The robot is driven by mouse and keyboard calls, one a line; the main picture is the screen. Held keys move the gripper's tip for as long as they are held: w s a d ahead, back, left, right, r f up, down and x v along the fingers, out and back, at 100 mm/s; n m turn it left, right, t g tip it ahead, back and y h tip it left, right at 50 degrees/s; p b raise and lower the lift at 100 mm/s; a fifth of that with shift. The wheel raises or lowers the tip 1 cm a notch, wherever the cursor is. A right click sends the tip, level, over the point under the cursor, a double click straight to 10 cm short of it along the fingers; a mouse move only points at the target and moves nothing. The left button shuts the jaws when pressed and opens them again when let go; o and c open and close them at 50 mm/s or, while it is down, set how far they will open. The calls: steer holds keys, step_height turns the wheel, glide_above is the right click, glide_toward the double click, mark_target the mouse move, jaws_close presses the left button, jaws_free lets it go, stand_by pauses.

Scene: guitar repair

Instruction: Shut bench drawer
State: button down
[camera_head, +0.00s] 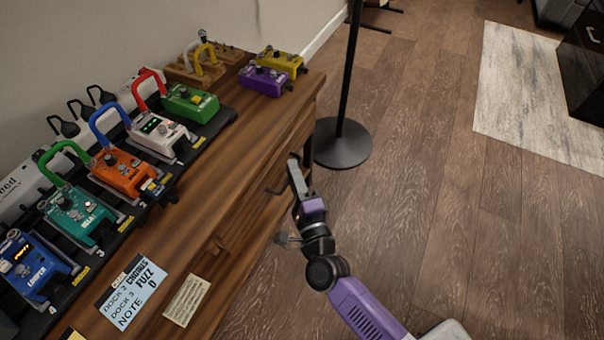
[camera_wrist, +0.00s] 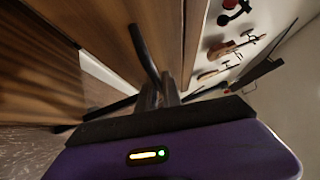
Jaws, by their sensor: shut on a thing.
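The wooden bench (camera_head: 262,120) runs along the wall at the left, with its drawer side facing the floor on the right. A dark bar handle (camera_head: 276,191) stands out from that side, next to my gripper (camera_head: 293,172). In the wrist view, the handle (camera_wrist: 143,52) runs down to between my fingers (camera_wrist: 163,93), in front of the brown wooden drawer front (camera_wrist: 95,28). My gripper is shut on the handle. My fingers partly hide the grip, and I cannot tell how far the drawer is open.
Several coloured pedals, including a green one (camera_head: 190,102) and a purple one (camera_head: 264,81), stand on the bench top. A black stand with a round base (camera_head: 342,146) is on the floor just beyond my gripper. The wooden floor to the right (camera_head: 430,200) is clear.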

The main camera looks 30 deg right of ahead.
steer(key=shift+w+a, duration=0.6)
steer(key=shift+w, duration=0.1)
steer(key=c, duration=1.8)
jaws_free()
steer(key=p+v, duration=0.1)
steer(key=v, duration=0.6)
steer(key=shift+d+p, duration=0.1)
steer(key=shift+p, duration=0.3)
steer(key=shift+s+f, duration=0.1)
steer(key=shift+s, duration=0.35)
